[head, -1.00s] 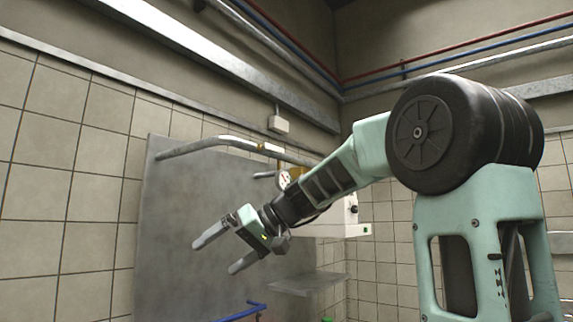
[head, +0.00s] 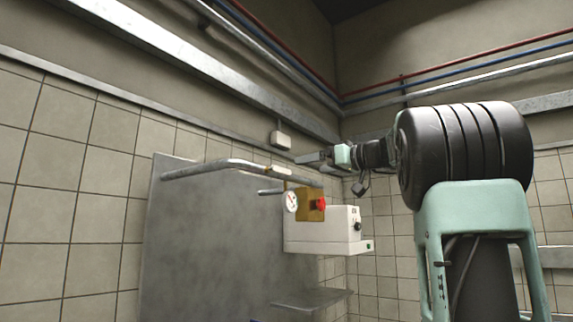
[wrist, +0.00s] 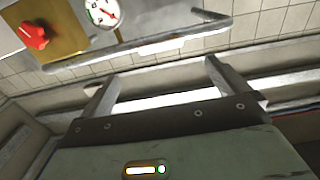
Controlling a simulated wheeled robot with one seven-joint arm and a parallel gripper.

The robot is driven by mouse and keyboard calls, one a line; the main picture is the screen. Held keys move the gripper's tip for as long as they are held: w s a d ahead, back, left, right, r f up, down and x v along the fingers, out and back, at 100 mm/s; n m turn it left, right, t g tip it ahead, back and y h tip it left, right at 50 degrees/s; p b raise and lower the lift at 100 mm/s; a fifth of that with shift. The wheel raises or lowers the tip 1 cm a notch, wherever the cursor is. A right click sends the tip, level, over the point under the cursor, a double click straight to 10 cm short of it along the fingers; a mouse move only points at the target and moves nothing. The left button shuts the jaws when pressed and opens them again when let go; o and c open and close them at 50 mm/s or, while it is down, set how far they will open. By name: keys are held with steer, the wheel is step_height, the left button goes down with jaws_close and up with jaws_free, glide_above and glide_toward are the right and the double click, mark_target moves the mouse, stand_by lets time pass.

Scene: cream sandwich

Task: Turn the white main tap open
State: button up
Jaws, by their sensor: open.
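A small white piece (head: 280,170), which looks like the white tap's handle, sits on the grey pipe in the head view. A pale white stretch (wrist: 175,45) shows on the pipe in the wrist view and may be the same part. My gripper (head: 310,157) is just up and right of the white piece in the head view, seen nearly edge-on. In the wrist view my gripper (wrist: 160,88) has its two fingers wide apart with nothing between them. The fingers look apart from the pipe.
The grey pipe (head: 215,165) runs along a metal wall panel (head: 205,235). Below are a brass block (head: 309,204) with a red knob (head: 319,204), a round gauge (head: 291,202) and a white box (head: 325,237). A metal shelf (head: 312,298) is lower.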

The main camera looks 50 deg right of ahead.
mark_target(283, 171)
steer(key=w+p, duration=0.1)
steer(key=w, duration=0.2)
steer(key=w+p, duration=0.2)
steer(key=w, duration=0.1)
steer(key=w+p, duration=0.1)
steer(key=w, duration=0.2)
steer(key=shift+w+a+r, duration=0.1)
steer(key=shift+w+a, duration=0.05)
steer(key=shift+a, duration=0.25)
steer(key=shift+w+p, duration=0.3)
steer(key=shift+w, duration=0.2)
steer(key=shift+f, duration=0.2)
steer(key=c, duration=1.4)
